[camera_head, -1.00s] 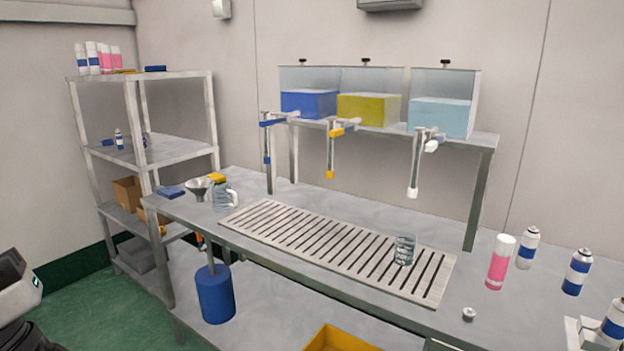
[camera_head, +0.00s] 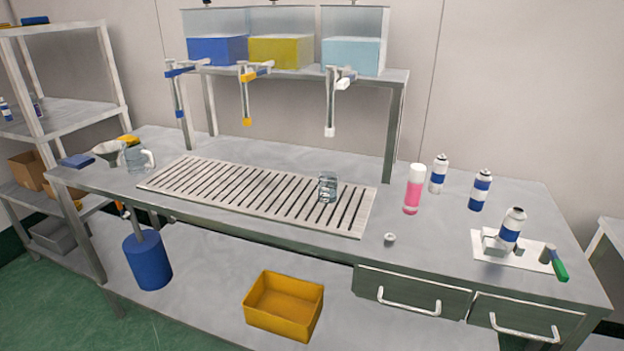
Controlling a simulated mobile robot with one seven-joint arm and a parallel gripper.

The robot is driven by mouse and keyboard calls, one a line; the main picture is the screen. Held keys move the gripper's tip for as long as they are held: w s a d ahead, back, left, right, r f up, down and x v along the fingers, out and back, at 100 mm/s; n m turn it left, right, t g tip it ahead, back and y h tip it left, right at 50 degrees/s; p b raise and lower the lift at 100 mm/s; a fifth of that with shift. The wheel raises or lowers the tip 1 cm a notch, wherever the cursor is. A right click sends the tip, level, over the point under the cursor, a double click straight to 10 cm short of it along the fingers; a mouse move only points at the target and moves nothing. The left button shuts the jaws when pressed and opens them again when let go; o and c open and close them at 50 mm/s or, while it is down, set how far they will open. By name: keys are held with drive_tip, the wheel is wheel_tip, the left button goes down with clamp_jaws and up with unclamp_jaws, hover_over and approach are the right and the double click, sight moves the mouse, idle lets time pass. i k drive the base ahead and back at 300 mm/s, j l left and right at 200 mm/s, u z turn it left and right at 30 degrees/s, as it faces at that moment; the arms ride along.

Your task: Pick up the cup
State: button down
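A small clear cup (camera_head: 328,187) with markings on its side stands upright on the right part of the slatted drain grate (camera_head: 205,191) on the workbench. A larger clear jug with a handle (camera_head: 138,158) stands at the bench's left end, beside a grey funnel (camera_head: 108,150). My gripper is not in this view, so I cannot see whether it is open or shut.
A pink-and-white can (camera_head: 413,190), several blue-and-white cans (camera_head: 480,190) and a crimping fixture with a green handle (camera_head: 558,266) stand to the right. A small metal part (camera_head: 390,239) lies near the front edge. Dispenser taps (camera_head: 330,115) hang above the grate. A yellow bin (camera_head: 284,304) sits below.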

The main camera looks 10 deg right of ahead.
sight(328, 188)
drive_tip(key=z, duration=1.45)
drive_tip(key=j+u, duration=0.15)
drive_tip(key=u, duration=0.3)
drive_tip(key=j+u, duration=0.1)
drive_tip(key=u, duration=0.35)
drive_tip(key=i+j+u, duration=0.1)
drive_tip(key=u, duration=0.35)
drive_tip(key=i+j, duration=0.7)
drive_tip(key=i+l, duration=0.1)
drive_tip(key=i, duration=0.25)
